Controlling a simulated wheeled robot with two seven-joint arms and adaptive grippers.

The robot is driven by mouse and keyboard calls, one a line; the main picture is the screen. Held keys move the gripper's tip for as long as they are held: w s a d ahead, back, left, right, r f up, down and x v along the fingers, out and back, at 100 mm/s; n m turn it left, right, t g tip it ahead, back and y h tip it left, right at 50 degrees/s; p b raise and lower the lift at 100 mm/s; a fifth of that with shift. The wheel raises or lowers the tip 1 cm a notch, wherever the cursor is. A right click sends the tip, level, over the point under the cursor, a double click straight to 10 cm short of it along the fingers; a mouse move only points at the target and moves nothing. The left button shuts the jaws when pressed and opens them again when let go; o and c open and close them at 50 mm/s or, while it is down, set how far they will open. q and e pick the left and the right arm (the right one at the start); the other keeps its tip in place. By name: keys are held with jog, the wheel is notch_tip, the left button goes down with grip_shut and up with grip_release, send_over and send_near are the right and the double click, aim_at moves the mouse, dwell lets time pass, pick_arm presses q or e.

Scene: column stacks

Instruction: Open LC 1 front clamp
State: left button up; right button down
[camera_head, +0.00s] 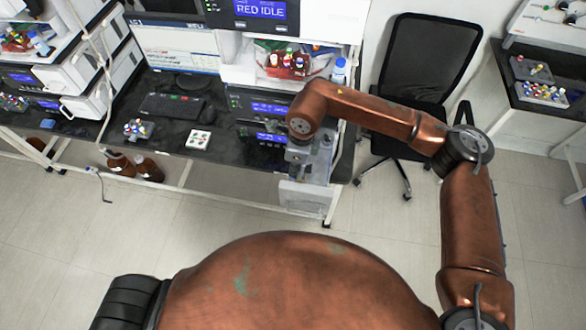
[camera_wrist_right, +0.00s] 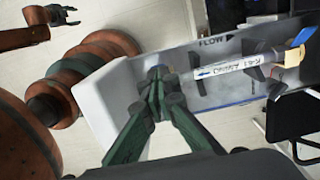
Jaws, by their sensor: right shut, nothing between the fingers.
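In the right wrist view a white column with a printed label (camera_wrist_right: 228,68) lies along a grey panel (camera_wrist_right: 215,90) marked FLOW. Dark clamp pieces (camera_wrist_right: 197,82) hold it near its left end, and another dark clamp (camera_wrist_right: 256,72) sits near its right end. I cannot tell which is the LC 1 front clamp. My right gripper (camera_wrist_right: 157,78) is shut and empty, its green fingertips together by a blue fitting at the column's left end. Contact is unclear. In the head view the right gripper (camera_head: 299,157) is over the bench's right end. A small dark left gripper (camera_wrist_right: 63,14) shows at the upper left.
The panel's pale end (camera_head: 303,197) hangs past the bench front. A keyboard (camera_head: 172,106), a white tray (camera_head: 198,139) and instruments with blue screens (camera_head: 262,10) are on the bench. An office chair (camera_head: 428,58) stands to the right. The floor before the bench is clear.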

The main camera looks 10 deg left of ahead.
jog(key=shift+a, duration=0.1)
dwell(0.5)
jog(key=shift+r, duration=0.85)
jog(key=d+r, duration=0.3)
jog(key=r, duration=0.9)
jog(key=shift+r+b, duration=0.3)
jog(key=shift+b, duration=0.1)
jog(key=shift+a, duration=0.1)
